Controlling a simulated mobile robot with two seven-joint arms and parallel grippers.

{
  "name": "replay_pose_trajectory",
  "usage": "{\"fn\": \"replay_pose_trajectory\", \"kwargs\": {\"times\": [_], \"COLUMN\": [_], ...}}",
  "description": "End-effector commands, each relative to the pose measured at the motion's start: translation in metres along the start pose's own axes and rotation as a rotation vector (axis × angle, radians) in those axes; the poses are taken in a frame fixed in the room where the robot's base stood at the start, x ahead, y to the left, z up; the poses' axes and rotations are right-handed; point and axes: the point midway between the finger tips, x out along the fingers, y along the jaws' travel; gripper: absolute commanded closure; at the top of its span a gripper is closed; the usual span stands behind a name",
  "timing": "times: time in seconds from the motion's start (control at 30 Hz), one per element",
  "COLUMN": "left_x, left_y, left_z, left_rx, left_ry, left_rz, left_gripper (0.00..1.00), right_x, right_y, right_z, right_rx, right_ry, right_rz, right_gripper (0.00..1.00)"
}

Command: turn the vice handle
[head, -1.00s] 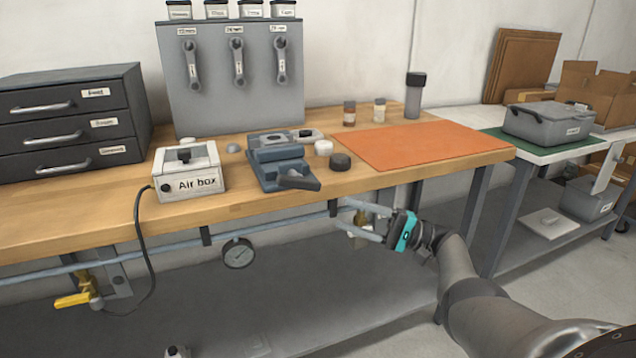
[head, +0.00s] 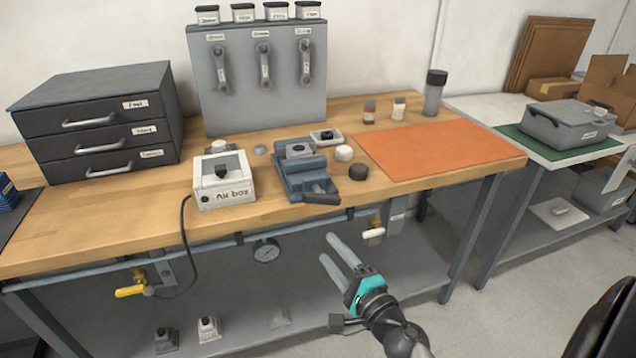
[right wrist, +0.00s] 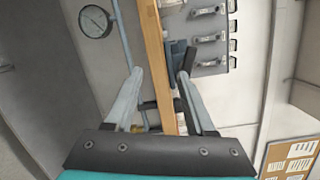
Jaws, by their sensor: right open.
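The blue-grey vice (head: 302,172) sits on the wooden bench near its front edge. Its dark handle (head: 321,192) is at the front of the vice, by the bench edge. My right gripper (head: 333,248) is open and empty, in front of the bench and below the vice, with its fingers pointing up toward the bench. In the right wrist view the vice (right wrist: 178,62) shows small and beyond the open fingers (right wrist: 160,88), with a dark bar, likely the handle, near the right finger. My left gripper is not in view.
An air box (head: 224,180) stands left of the vice. A white round piece (head: 344,153) and a dark one (head: 358,172) lie to its right, then an orange mat (head: 440,150). A pipe with a gauge (head: 266,250) and a yellow-handled valve (head: 130,290) runs under the bench edge.

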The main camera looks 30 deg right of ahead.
Motion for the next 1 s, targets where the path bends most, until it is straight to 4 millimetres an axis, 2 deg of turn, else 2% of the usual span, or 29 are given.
{"fn": "replay_pose_trajectory", "kwargs": {"times": [0.03,0.13,0.23,0.37,0.57,1.0], "left_x": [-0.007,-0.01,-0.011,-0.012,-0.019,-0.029], "left_y": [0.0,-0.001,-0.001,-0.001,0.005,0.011], "left_z": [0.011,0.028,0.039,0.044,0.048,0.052], "left_rx": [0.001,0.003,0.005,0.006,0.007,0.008], "left_ry": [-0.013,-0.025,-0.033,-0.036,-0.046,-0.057], "left_rz": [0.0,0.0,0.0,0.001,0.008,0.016], "left_gripper": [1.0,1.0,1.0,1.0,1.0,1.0], "right_x": [-0.011,-0.026,-0.035,-0.036,-0.016,0.055], "right_y": [-0.016,-0.033,-0.043,-0.048,-0.051,-0.054], "right_z": [0.006,0.009,0.01,0.01,0.006,-0.007], "right_rx": [0.02,0.048,0.066,0.073,0.073,0.072], "right_ry": [0.044,0.115,0.159,0.18,0.177,0.176], "right_rz": [-0.016,-0.044,-0.061,-0.071,-0.072,-0.072], "right_gripper": [0.45,0.45,0.45,0.45,0.45,0.45]}}
